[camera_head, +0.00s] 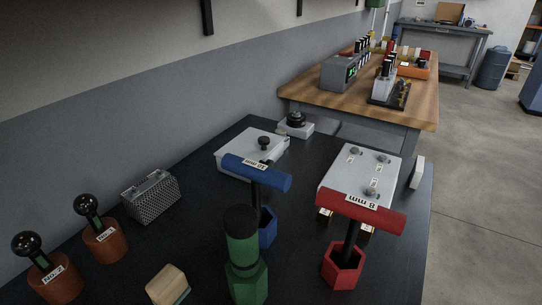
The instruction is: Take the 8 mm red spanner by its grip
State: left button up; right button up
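The 8 mm red spanner (385,219) stands upright in the right foreground of the head view. It has a red T-shaped bar on top with a white "8 mm" label, and a dark shaft. The shaft goes down into a red hexagonal holder (341,273) on the dark tabletop. A blue T-handled spanner (268,177) labelled 10 mm stands to its left in a blue hexagonal holder (267,229). Neither of my grippers shows in this view, and nothing touches the red spanner.
A green-handled tool (243,248) stands close on the left. A grey plate with knobs (338,176) lies right behind the red bar. Two black-knobbed brown pieces (104,242) and a perforated metal box (151,197) stand farther left. The dark table's (408,268) right edge is near the red holder.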

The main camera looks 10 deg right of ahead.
aim_at(360, 210)
jog(key=i+l+u, duration=0.1)
jog(key=l+u, duration=0.25)
jog(key=i+l+u, duration=0.1)
jog(key=l+u, duration=0.25)
jog(key=l, duration=0.15)
jog(key=l+u, duration=0.35)
